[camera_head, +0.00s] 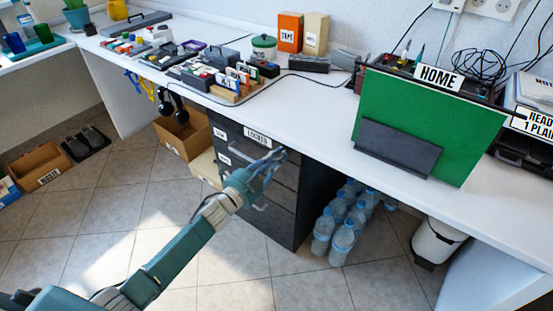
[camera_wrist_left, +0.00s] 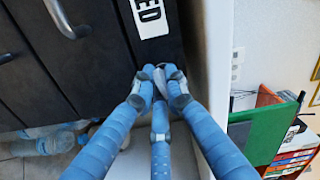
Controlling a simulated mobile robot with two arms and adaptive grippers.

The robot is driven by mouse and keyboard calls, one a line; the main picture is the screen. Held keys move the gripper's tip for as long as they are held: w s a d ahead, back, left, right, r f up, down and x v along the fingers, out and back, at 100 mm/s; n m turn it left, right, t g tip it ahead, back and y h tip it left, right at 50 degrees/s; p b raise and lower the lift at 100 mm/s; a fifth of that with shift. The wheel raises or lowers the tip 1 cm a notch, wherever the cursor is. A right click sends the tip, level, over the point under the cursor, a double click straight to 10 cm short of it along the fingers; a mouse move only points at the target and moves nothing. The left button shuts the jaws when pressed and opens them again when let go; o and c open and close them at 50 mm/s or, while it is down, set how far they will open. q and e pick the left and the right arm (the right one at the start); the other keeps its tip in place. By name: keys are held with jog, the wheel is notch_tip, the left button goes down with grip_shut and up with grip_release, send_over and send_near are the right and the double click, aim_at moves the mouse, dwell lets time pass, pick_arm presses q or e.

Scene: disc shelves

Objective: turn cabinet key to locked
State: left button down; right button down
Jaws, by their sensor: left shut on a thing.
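The dark drawer cabinet (camera_head: 314,182) stands under the white desk. A white label reading "LOCKED" (camera_head: 257,138) is on its upper front, and part of it shows in the left wrist view (camera_wrist_left: 151,17). My left gripper (camera_head: 274,160) is at the top right of the cabinet front, beside the label. In the left wrist view its three blue fingers (camera_wrist_left: 165,74) come together at the dark front. They are shut on the cabinet key, which the fingertips hide almost fully. I cannot tell which way the key is turned. My right gripper is not in view.
The desk edge (camera_wrist_left: 211,80) runs close beside my fingers. A drawer handle (camera_wrist_left: 62,18) sticks out of the front. Water bottles (camera_head: 343,240) stand right of the cabinet, and a cardboard box (camera_head: 183,138) stands left. The floor in front is clear.

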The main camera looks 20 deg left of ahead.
pick_arm(q)
jog(key=shift+f+m+b, duration=0.1)
jog(key=shift+m+b, duration=0.35)
jog(key=shift+m, duration=1.45)
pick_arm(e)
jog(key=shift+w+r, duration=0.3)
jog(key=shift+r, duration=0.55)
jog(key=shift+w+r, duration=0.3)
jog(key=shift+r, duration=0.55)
pick_arm(q)
jog(key=c, duration=1.8)
grip_release()
jog(key=shift+o, duration=0.2)
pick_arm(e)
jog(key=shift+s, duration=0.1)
pick_arm(q)
jog(key=shift+s+a, duration=0.1)
jog(key=shift+s, duration=0.1)
jog(key=v, duration=1.1)
jog(key=shift+s, duration=0.35)
jog(key=shift+a, duration=0.1)
